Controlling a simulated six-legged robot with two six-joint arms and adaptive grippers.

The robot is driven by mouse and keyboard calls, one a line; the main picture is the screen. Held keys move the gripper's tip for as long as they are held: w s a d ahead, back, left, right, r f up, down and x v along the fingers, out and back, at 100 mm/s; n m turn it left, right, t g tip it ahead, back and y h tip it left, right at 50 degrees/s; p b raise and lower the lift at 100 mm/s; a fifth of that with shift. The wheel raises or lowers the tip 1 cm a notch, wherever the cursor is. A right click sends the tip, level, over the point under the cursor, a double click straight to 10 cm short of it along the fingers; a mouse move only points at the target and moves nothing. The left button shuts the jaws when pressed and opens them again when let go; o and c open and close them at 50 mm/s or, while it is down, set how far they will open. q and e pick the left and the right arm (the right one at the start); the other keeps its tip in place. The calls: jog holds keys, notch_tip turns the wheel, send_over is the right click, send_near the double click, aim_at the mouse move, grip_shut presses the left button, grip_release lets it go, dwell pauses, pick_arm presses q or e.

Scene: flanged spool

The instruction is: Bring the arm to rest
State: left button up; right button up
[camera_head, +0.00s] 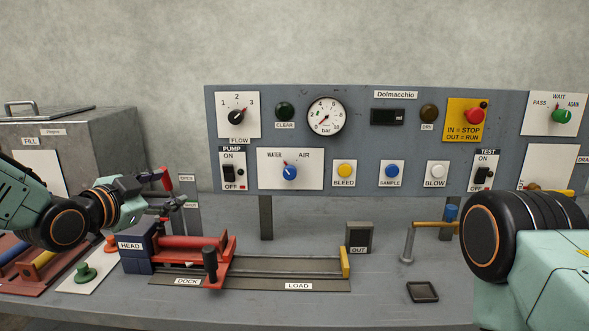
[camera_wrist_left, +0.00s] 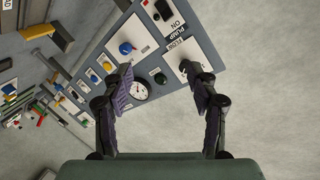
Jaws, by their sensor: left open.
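My left gripper (camera_head: 168,204) comes in from the left in the head view, above the blue HEAD block (camera_head: 134,242) and left of the control panel (camera_head: 205,170). In the left wrist view its two dark fingers (camera_wrist_left: 160,90) are spread apart with nothing between them. The panel (camera_wrist_left: 178,72) shows tilted beyond them, with the gauge and the knobs. My right arm (camera_head: 525,245) fills the lower right of the head view; its gripper is outside the picture.
A red carriage (camera_head: 190,243) sits at the DOCK end of a rail (camera_head: 290,283). A grey metal box (camera_head: 95,135) stands at left. A green knob (camera_head: 86,273), an OUT block (camera_head: 359,238) and a small dark tray (camera_head: 422,292) are on the bench. Space above the rail is clear.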

pick_arm(q)
jog(key=s+d+f+n+g+y, duration=0.1)
jog(key=s+f+n+g, duration=0.15)
jog(key=s+f, duration=0.4)
jog(key=s+d+f+n+g+y, duration=0.1)
jog(key=s+f+n+g, duration=0.2)
jog(key=f, duration=0.7)
jog(key=s+f+n+g+y, duration=0.1)
jog(key=s+f+n, duration=0.3)
jog(key=f, duration=0.5)
jog(key=s+f+g, duration=0.2)
jog(key=s+f, duration=0.4)
jog(key=s, duration=0.4)
jog(key=s+f+n+g+y+b, duration=0.1)
jog(key=s+f+g, duration=0.2)
jog(key=s+f, duration=0.3)
jog(key=s+f+g+b, duration=0.1)
jog(key=s+f+g, duration=0.2)
jog(key=s, duration=1.1)
notch_tip(320, 180, down, 3)
jog(key=shift+s+d+n+y, duration=0.3)
jog(key=shift+s+n, duration=0.05)
jog(key=shift+s, duration=0.05)
jog(key=shift+w+d+g, duration=0.1)
jog(key=shift+g, duration=0.15)
jog(key=shift+c, duration=0.4)
